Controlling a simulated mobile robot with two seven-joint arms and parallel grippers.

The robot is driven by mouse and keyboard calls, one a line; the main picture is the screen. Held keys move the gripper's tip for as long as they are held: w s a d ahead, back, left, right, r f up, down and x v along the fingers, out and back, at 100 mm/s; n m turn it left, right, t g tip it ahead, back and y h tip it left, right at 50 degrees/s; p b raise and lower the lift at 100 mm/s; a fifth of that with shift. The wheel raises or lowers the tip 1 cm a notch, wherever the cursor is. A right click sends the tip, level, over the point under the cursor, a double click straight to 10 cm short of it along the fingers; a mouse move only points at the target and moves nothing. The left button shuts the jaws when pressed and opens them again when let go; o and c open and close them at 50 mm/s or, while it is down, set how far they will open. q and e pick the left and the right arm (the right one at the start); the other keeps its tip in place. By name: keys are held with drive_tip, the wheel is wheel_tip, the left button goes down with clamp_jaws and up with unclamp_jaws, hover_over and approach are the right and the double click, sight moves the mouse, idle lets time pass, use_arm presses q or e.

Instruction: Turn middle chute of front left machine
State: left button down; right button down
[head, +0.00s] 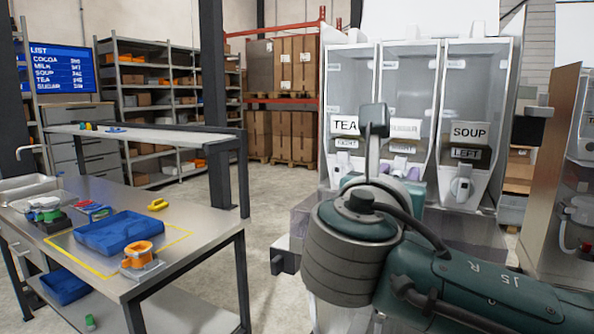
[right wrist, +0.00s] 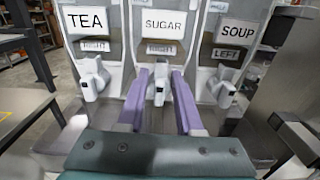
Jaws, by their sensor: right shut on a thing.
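The dispenser machine (head: 410,60) has three chutes side by side under clear hoppers, labelled TEA, SUGAR and SOUP. The middle chute (right wrist: 159,90), white, hangs below the SUGAR label (right wrist: 165,24) and a smaller, blurred label. My right gripper (right wrist: 159,80) has its two purple fingers on either side of this chute and is shut on it. In the head view my right arm mostly hides the middle chute; purple fingertips (head: 414,172) show there. The tea chute (right wrist: 94,82) tilts slightly; its lower label reads RIGHT. The soup chute's (right wrist: 225,90) lower label reads LEFT. My left gripper is out of view.
Another machine (head: 560,150) stands close at the right. A steel table (head: 190,240) at the left holds a blue tray (head: 118,233) and an orange item (head: 140,255). Shelves and a list screen (head: 62,68) are behind. The floor between table and machine is clear.

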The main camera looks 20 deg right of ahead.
drive_tip(key=m, duration=0.3)
drive_tip(key=shift+s+f, duration=0.1)
drive_tip(key=m, duration=0.1)
drive_tip(key=m+b, duration=0.1)
drive_tip(key=shift+s+d+f+m, duration=0.1)
drive_tip(key=shift+d+m, duration=0.05)
drive_tip(key=shift+m, duration=0.25)
drive_tip(key=shift+s+d+f+m+b, duration=0.1)
drive_tip(key=shift+f+m+b, duration=0.15)
drive_tip(key=shift+m+b, duration=2.35)
drive_tip(key=shift+f+m+b, duration=0.2)
drive_tip(key=shift+m+b, duration=1.65)
drive_tip(key=shift+m, duration=1.5)
drive_tip(key=shift+s+d+f+m+b, duration=0.1)
drive_tip(key=shift+f+m+b, duration=0.15)
drive_tip(key=shift+m+b, duration=2.35)
drive_tip(key=shift+m+p, duration=0.35)
drive_tip(key=shift+m, duration=0.1)
drive_tip(key=shift+a, duration=0.1)
drive_tip(key=c, duration=0.9)
unclamp_jaws()
